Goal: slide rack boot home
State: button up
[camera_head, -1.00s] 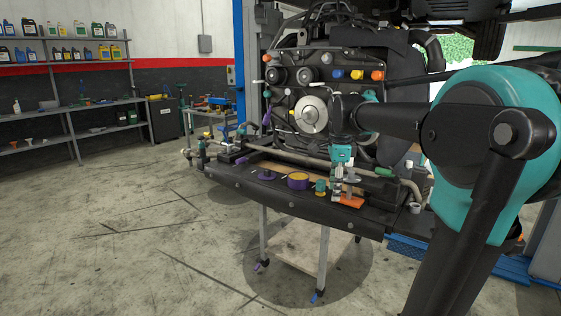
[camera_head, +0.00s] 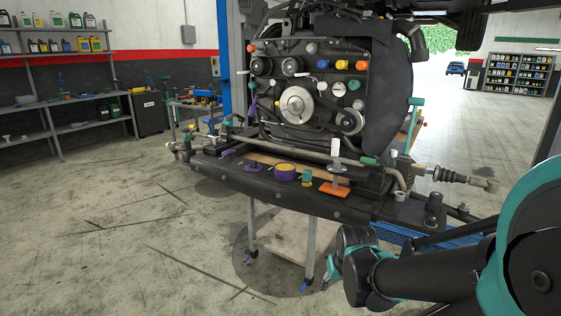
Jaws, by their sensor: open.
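The rack boot (camera_head: 449,175) is a black ribbed bellows on the rod at the right end of the steering rack. It lies level, with a pale rod end (camera_head: 485,184) sticking out to its right. My gripper (camera_head: 328,282) is low in the middle of the picture, in front of the bench and well below and left of the boot. It is open and small in view, with its fingers partly hidden behind the wrist. Nothing shows in it. The boot's inner end is close to the rack housing; I cannot tell how it is seated.
The engine (camera_head: 310,95) stands behind the dark bench beam (camera_head: 240,189). A purple-and-yellow roll (camera_head: 285,172), an orange plate (camera_head: 334,189) with a post, and a teal upright tool (camera_head: 413,125) stand on or near the beam. Open floor lies to the left.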

aim_at(441, 174)
jog(key=z, duration=1.2)
